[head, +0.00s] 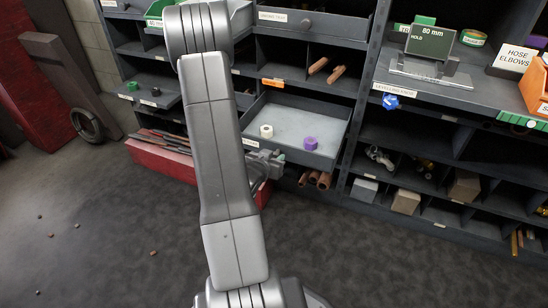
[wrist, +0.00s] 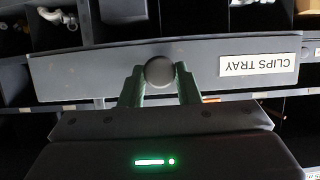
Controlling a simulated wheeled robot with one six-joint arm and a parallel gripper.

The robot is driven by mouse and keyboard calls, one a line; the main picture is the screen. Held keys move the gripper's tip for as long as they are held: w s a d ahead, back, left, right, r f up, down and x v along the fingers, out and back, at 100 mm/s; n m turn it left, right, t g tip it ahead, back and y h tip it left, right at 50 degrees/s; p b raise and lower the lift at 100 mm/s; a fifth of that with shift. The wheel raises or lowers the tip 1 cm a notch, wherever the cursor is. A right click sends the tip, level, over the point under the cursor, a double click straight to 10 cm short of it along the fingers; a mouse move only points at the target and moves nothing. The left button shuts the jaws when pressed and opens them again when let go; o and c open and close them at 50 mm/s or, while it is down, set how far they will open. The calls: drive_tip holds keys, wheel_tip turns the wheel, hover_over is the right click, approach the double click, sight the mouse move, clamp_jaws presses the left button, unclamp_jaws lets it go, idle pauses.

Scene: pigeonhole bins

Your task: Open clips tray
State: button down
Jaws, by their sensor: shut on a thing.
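The clips tray (head: 322,112) is a grey drawer standing out from the shelf unit in the head view, with its inside showing. A cream ring-like piece (head: 266,131) and a purple piece (head: 310,143) lie in it. In the wrist view its front (wrist: 90,75) carries an upside-down "CLIPS TRAY" label (wrist: 258,66) and a round dark knob (wrist: 159,72). My gripper (wrist: 160,84) has its green fingers on both sides of the knob, shut on it. In the head view my gripper (head: 270,159) is at the tray's front, partly hidden by my arm.
Another pulled-out tray (head: 155,92) is at the left. A red box of tools (head: 160,158) stands on the floor below. Copper pipes (head: 315,180) lie in a bin under the clips tray. The floor in front (head: 370,260) is mostly clear.

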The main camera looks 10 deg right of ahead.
drive_tip(key=c, duration=1.1)
unclamp_jaws()
drive_tip(key=p+v, duration=0.3)
drive_tip(key=v, duration=1.1)
drive_tip(key=shift+w, duration=0.1)
drive_tip(key=shift+b+x, duration=1.5)
drive_tip(key=shift+x, duration=5.55)
